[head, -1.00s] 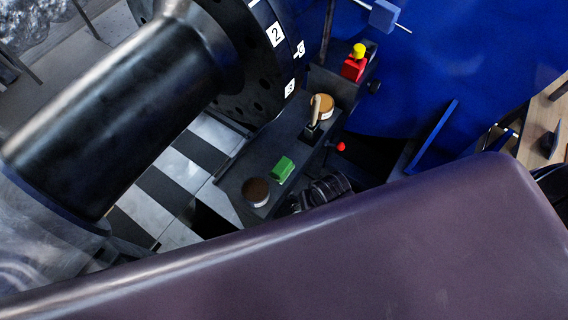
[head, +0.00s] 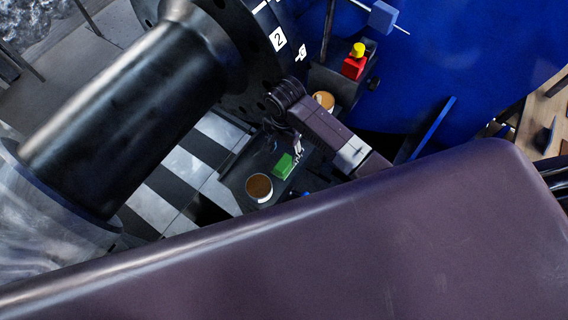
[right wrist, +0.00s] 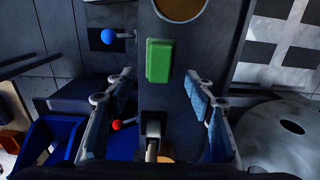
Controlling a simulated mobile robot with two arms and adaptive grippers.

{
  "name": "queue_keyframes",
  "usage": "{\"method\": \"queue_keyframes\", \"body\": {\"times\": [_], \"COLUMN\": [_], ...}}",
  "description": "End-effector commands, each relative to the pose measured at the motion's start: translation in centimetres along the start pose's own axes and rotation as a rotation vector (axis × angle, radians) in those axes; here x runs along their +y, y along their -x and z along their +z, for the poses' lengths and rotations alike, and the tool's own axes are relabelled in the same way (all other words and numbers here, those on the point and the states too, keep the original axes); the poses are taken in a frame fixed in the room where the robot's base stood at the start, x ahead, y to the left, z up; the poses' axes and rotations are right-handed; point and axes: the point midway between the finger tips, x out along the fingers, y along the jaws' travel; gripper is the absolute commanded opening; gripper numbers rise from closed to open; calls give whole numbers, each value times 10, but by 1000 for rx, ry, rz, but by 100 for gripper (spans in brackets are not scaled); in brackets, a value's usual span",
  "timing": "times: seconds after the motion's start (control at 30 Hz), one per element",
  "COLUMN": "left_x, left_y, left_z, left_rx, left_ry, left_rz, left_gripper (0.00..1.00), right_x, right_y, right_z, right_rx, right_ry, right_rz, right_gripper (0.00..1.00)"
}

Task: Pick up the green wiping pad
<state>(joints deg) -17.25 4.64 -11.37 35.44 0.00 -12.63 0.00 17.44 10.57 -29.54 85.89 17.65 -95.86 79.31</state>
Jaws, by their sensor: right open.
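In the right wrist view the pad (right wrist: 159,61) is a green block near the upper middle, just beyond the fingertips. My right gripper (head: 296,147) is over the shelf, close to the pad on its upper right side in the head view. In the right wrist view its fingers (right wrist: 158,78) are spread wide with nothing held between them. My left gripper is not in view.
A big black shaft (head: 130,105) and numbered flange stand left. A red-and-yellow button unit (head: 354,64) stands behind.

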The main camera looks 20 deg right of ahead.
Motion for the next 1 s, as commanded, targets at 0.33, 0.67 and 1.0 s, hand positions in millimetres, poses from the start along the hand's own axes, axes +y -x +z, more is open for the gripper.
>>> {"method": "queue_keyframes", "body": {"times": [0.33, 0.67, 1.0], "left_x": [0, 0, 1], "left_y": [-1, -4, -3], "left_z": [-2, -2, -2], "left_rx": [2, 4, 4], "left_ry": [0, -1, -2], "left_rz": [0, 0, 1], "left_gripper": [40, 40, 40], "right_x": [0, -1, -1], "right_y": [-35, -75, -76], "right_z": [-1, -1, -1], "right_rx": [0, 0, 1], "right_ry": [-19, -17, -17], "right_rz": [9, 6, 4], "right_gripper": [49, 49, 37]}}
